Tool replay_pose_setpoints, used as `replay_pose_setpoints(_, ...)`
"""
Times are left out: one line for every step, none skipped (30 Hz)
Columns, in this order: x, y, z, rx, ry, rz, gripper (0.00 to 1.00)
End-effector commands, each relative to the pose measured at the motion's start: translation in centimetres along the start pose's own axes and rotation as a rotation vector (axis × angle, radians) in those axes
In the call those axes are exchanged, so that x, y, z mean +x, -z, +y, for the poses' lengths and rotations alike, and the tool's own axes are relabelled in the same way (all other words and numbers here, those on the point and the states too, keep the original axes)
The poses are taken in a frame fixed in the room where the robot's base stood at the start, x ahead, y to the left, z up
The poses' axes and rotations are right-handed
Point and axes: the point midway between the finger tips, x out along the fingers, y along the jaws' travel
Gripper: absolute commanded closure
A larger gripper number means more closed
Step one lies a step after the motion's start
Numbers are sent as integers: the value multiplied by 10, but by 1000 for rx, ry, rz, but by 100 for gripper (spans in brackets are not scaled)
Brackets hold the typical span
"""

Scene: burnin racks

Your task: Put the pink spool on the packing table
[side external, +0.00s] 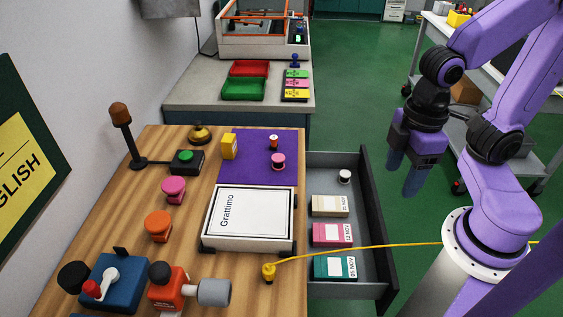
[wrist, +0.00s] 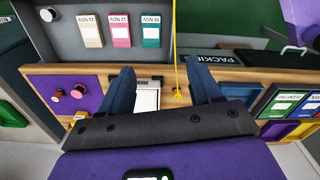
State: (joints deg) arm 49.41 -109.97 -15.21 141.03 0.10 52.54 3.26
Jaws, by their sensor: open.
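The pink spool (side external: 278,161) stands on the purple mat (side external: 253,175) on the wooden bench. It also shows small at the left of the wrist view (wrist: 78,91). My gripper (side external: 403,182) is open and empty, fingers pointing down, to the right of the open drawer and well apart from the spool. In the wrist view its two blue fingers (wrist: 161,70) are spread with nothing between them. A dark sign starting "PACKI" (wrist: 218,58) is partly hidden by a finger; I cannot tell the packing table's full surface.
A red-and-white piece (side external: 273,142) and a yellow block (side external: 229,146) share the mat. A white Grattimo box (side external: 250,218) sits nearer. The open drawer (side external: 374,225) holds a white spool and date-labelled boxes. A yellow cable (side external: 360,246) crosses above it.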

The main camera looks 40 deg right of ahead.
Motion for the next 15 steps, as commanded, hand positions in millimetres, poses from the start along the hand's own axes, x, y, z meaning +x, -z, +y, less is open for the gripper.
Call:
replay_pose_setpoints(-1, 12, 6, 61, -1, -2, 37)
replay_pose_setpoints(-2, 19, 10, 105, -2, -3, 37)
replay_pose_setpoints(-2, 30, 17, 170, -3, -4, 37)
replay_pose_setpoints(-3, 38, 22, 221, -3, -5, 37)
replay_pose_setpoints(-3, 46, 28, 274, -4, -5, 37)
replay_pose_setpoints(-4, 57, 36, 343, -5, -6, 37)
replay_pose_setpoints(-3, 65, 42, 395, -6, -6, 37)
replay_pose_setpoints(-3, 73, 48, 446, -7, -7, 37)
replay_pose_setpoints(-3, 83, 57, 515, -7, -7, 37)
replay_pose_setpoints(-3, 90, 63, 566, -8, -7, 37)
replay_pose_setpoints(-2, 98, 70, 617, -9, -8, 37)
replay_pose_setpoints(-2, 107, 80, 686, -10, -9, 37)
replay_pose_setpoints(-1, 114, 87, 736, -11, -8, 37)
replay_pose_setpoints(0, 120, 94, 788, -11, -9, 37)
replay_pose_setpoints(1, 128, 105, 856, -12, -10, 37)
